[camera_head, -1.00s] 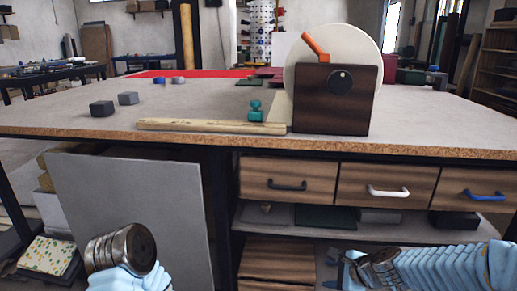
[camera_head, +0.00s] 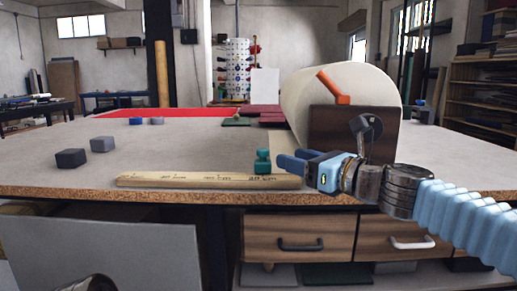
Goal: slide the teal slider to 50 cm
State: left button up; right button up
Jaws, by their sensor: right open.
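The teal slider (camera_head: 262,161) stands upright at the back edge of a pale wooden ruler (camera_head: 190,180), nearer the ruler's right end. The ruler lies along the table's front edge and has dark marks and labels, mostly too small to read. My right gripper (camera_head: 285,158) reaches in from the right with its blue fingers pointing left, just right of the slider. It is open with nothing between its fingers. I cannot tell whether a finger touches the slider. Only part of my left arm shows at the bottom left; its gripper is out of view.
A dark wooden block (camera_head: 325,128) with a large pale roll (camera_head: 375,82) and an orange lever (camera_head: 333,86) stands behind my right gripper. Two grey blocks (camera_head: 71,158) (camera_head: 103,144) lie at the left. The table (camera_head: 190,145) is clear behind the ruler.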

aim_at(267, 152)
jog(key=p+x, duration=0.1)
jog(key=x, duration=0.9)
jog(key=shift+w+a+f+p, duration=0.1)
jog(key=shift+p, duration=0.25)
grip_shut()
